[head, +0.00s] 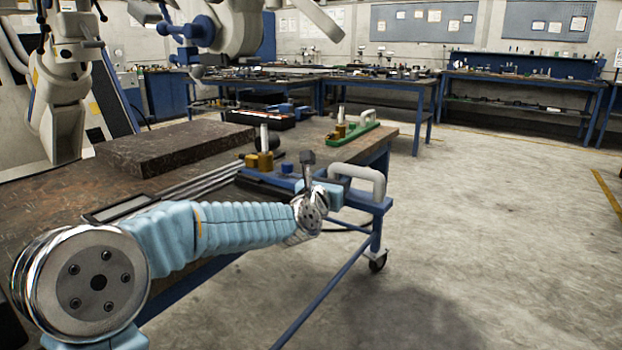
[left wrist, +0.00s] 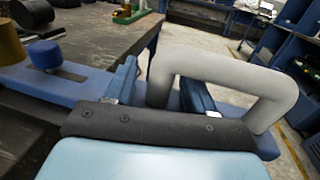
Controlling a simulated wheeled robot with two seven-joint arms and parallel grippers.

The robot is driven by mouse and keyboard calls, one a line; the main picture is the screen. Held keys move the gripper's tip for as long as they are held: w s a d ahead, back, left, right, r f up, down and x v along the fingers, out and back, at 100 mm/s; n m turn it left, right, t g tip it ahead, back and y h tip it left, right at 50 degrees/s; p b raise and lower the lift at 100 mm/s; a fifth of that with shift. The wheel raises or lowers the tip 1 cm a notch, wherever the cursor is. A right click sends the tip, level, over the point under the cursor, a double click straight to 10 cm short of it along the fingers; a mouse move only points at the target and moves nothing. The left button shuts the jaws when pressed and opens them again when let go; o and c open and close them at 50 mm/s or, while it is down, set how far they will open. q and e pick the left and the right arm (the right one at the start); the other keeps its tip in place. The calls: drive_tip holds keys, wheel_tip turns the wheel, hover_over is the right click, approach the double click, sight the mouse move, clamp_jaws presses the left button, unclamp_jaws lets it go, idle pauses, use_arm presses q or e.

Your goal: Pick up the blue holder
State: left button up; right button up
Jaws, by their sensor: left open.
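The blue holder (head: 378,204) lies at the near right corner of the workbench, with a pale grey loop handle (head: 362,172), a blue knob (head: 286,167) and a brass block. In the left wrist view, the handle (left wrist: 222,60) rises just ahead of my left gripper (left wrist: 163,82). Its two blue fingers are apart, and the handle's left leg shows between them. I cannot tell whether they touch it. In the head view, my left gripper (head: 328,188) is at the handle's left end, partly hidden by my wrist. My right gripper is not in view.
A green holder (head: 352,133) with a similar handle stands farther back on the workbench. A dark stone slab (head: 170,146) and metal rods lie to the left. White machine arms (head: 240,25) hang behind. Open floor (head: 490,220) lies to the right.

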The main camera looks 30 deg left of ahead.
use_arm(q)
clamp_jaws()
drive_tip(key=shift+r, duration=0.15)
idle(0.4)
